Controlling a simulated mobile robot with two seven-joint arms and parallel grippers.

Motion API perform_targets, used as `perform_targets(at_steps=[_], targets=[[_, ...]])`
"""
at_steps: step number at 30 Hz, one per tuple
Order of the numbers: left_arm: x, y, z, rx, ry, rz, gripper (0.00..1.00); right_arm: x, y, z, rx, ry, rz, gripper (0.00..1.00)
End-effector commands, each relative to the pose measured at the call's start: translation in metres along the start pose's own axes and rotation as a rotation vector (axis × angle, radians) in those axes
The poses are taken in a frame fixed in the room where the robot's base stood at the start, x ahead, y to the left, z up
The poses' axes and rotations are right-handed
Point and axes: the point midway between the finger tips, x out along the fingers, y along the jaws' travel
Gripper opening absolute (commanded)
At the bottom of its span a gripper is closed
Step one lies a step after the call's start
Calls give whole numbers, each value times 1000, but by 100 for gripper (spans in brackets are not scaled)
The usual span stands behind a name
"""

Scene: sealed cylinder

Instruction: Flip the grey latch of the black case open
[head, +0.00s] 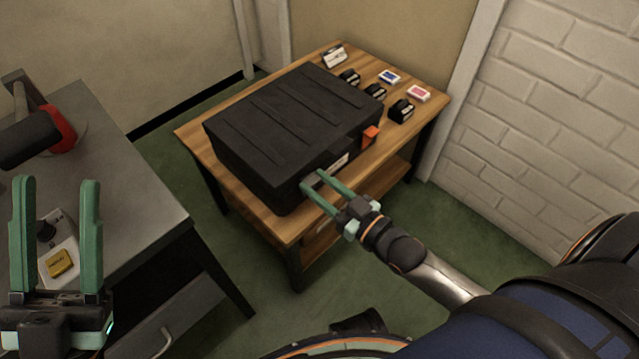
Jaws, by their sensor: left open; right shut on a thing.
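The black case (290,120) lies closed on a wooden table (190,134), its ribbed lid facing up. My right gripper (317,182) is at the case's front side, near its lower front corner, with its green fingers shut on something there. The grey latch (313,180) shows only as a small grey patch at the fingertips; the fingers cover most of it. An orange latch (370,136) sits on the same side, further right. My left gripper (57,240) is open and empty, pointing up over the grey desk at the left.
Several small black items (401,110) and small cards or boxes (418,93) lie on the table behind the case. The grey desk (135,200) holds a red and black object (58,128) and a white box with a yellow button (60,262). A brick wall stands at the right.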

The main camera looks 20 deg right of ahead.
Motion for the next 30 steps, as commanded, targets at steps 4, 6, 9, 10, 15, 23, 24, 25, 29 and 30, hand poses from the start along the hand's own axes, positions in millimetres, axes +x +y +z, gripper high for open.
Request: perform_targets(at_steps=[4,6,9,10,15,23,24,25,29,30], targets=[[0,0,0,-1,0,-2,50,0,-1,0,0,0,-1,0],[0,0,0,-1,0,-2,50,0,-1,0,0,1,-1,0],[-2,1,2,0,0,-1,50,-1,-1,2,0,12,-1,0],[-3,1,3,1,0,-1,50,-1,-1,3,1,17,-1,0],[-10,6,12,11,-6,5,50,-4,-1,8,1,84,0,0],[-21,14,24,21,-19,13,50,-12,0,14,1,267,1,0],[-21,15,25,21,-20,14,50,-13,0,15,1,298,0,0],[-22,15,25,21,-20,14,50,-14,0,16,1,320,0,0],[-22,16,26,20,-21,14,50,-17,0,20,1,413,1,0],[-22,16,26,20,-21,14,50,-18,0,21,1,439,1,0]])
